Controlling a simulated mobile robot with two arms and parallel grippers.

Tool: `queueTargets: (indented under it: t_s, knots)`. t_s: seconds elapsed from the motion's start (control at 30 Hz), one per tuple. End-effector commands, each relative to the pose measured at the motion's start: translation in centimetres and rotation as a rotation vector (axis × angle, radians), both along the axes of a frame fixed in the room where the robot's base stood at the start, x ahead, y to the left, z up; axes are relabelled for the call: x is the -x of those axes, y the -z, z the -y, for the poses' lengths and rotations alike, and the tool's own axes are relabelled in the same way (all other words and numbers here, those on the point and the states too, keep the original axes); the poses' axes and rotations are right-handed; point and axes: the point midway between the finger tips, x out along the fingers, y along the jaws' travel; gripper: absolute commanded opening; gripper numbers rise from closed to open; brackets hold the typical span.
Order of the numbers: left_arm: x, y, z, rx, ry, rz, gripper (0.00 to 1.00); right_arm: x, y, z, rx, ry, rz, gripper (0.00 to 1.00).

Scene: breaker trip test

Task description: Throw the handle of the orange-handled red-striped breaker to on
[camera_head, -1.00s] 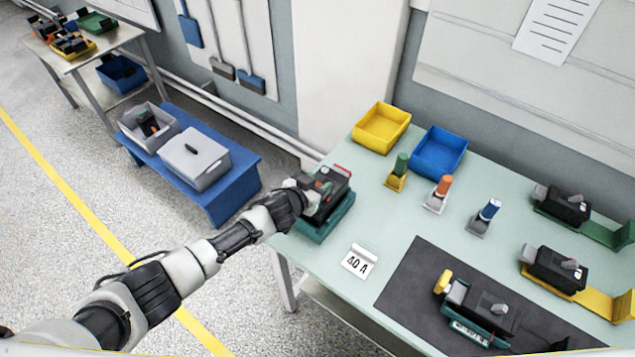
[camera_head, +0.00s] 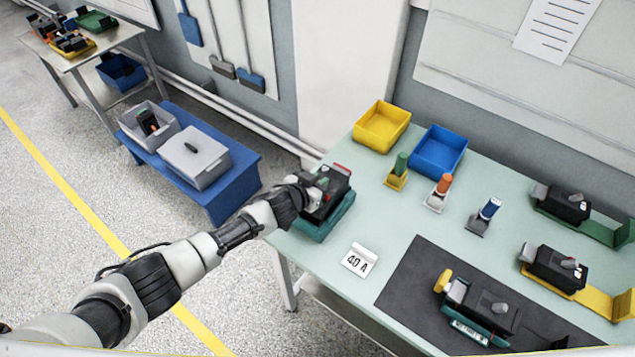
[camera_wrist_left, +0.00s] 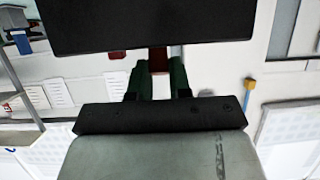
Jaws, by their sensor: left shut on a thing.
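A dark breaker with a red stripe (camera_head: 342,169) sits in a teal cradle (camera_head: 328,228) at the left corner of the pale green table. My left gripper (camera_head: 308,190) reaches it from the left and is shut at its near left side, on what seems to be its handle. The gripper covers much of that side, so the handle's position cannot be read. In the left wrist view, dark parts and green pieces fill the middle, and the grip itself is unclear. My right gripper is not in view.
Yellow (camera_head: 382,128) and blue (camera_head: 438,152) bins are behind. Green, orange and blue-topped pieces stand mid-table. Other breakers lie at right, one on a dark mat (camera_head: 415,290). A blue bench (camera_head: 240,175) stands left.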

Motion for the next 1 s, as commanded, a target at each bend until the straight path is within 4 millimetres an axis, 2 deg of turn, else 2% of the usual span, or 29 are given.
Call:
queueTargets:
  t_s: [0.37, 0.57, 0.67, 1.0]
  knots:
    - [-1.2, -0.6, 0.7, -0.128, 0.001, -0.169, 0.0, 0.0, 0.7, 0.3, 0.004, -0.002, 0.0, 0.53]
    - [-2.0, -0.4, 1.3, -0.222, 0.001, -0.308, 0.0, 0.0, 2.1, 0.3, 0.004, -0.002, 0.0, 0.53]
    - [-2.4, -0.3, 1.6, -0.267, 0.0, -0.382, 0.0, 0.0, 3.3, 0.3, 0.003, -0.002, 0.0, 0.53]
    - [-3.7, 0.3, 2.8, -0.422, 0.002, -0.613, 0.0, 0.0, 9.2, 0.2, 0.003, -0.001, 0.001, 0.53]
